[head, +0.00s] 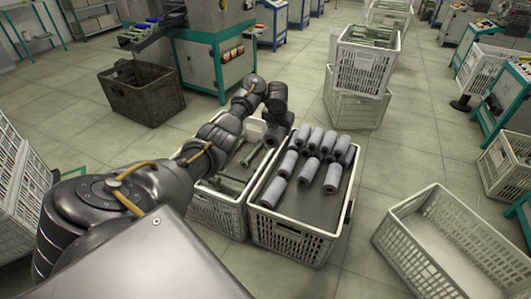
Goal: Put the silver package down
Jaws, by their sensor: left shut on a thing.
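Several silver packages (333,178), grey cylinders, lie in rows on the dark top surface inside a white crate (290,240). My left gripper (274,137) points down at the far left corner of this crate, close to the packages. It is shut on a silver package, but the arm and hand hide most of the grip, and I cannot tell whether that package touches the surface. My right gripper is not in view.
A white crate (215,212) with greenish bobbins stands against the package crate on its left. An empty white crate (450,240) stands at the right. A brown crate (140,95) and stacked white crates (362,75) stand further back. Floor is clear between them.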

